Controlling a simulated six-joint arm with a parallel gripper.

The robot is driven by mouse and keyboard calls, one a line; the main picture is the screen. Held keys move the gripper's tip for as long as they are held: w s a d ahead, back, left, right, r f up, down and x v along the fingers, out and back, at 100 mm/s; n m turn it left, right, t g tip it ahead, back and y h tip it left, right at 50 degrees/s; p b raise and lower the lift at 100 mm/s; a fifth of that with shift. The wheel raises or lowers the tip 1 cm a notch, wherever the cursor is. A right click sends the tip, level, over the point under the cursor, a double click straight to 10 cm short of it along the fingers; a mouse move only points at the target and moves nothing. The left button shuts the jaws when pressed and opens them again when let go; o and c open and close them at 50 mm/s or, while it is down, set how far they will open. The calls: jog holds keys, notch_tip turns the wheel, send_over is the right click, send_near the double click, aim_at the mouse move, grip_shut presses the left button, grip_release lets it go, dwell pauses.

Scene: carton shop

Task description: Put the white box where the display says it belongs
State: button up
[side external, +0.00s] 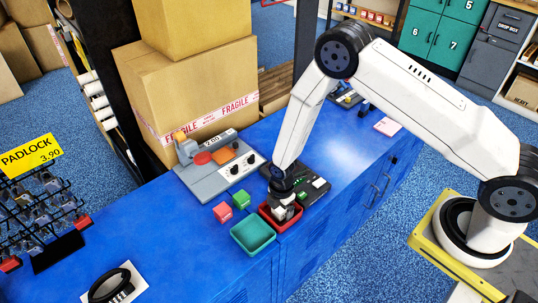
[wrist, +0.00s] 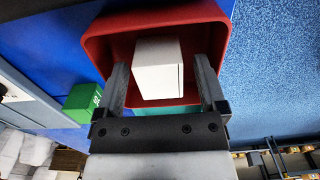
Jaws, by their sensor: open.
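The white box (wrist: 160,68) lies in the red tray (wrist: 103,35) in the wrist view. My gripper (wrist: 160,75) is open, with one finger on each side of the white box; I cannot tell whether they touch it. In the side view my gripper (side external: 283,208) points down into the red tray (side external: 266,220), and hides much of the box. A grey device behind the trays carries a small display (side external: 220,140) that seems to read 2.00. A dark device (side external: 314,190) with a small green light stands beside the red tray; its text is too small to read.
A teal tray (side external: 252,235) stands beside the red one. A green box (side external: 241,200) and a red box (side external: 222,212) sit on the blue counter (side external: 180,225) close by. Large cartons (side external: 195,85) stand behind. A padlock rack (side external: 45,205) is at left.

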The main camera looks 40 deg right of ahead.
notch_tip(320, 180, up, 12)
jog(key=shift+r, duration=0.15)
dwell(1.0)
dwell(0.5)
jog(key=s+d+r+m+t, duration=0.1)
jog(key=s+d+r+m, duration=0.2)
jog(key=s+r+m, duration=0.3)
jog(key=s+d+r+m+t, duration=0.1)
jog(key=s+d+r+m, duration=0.3)
jog(key=r+m, duration=0.5)
jog(key=s+m, duration=0.1)
jog(key=m, duration=0.2)
jog(key=shift+s+d+t, duration=0.3)
jog(key=shift+s, duration=0.05)
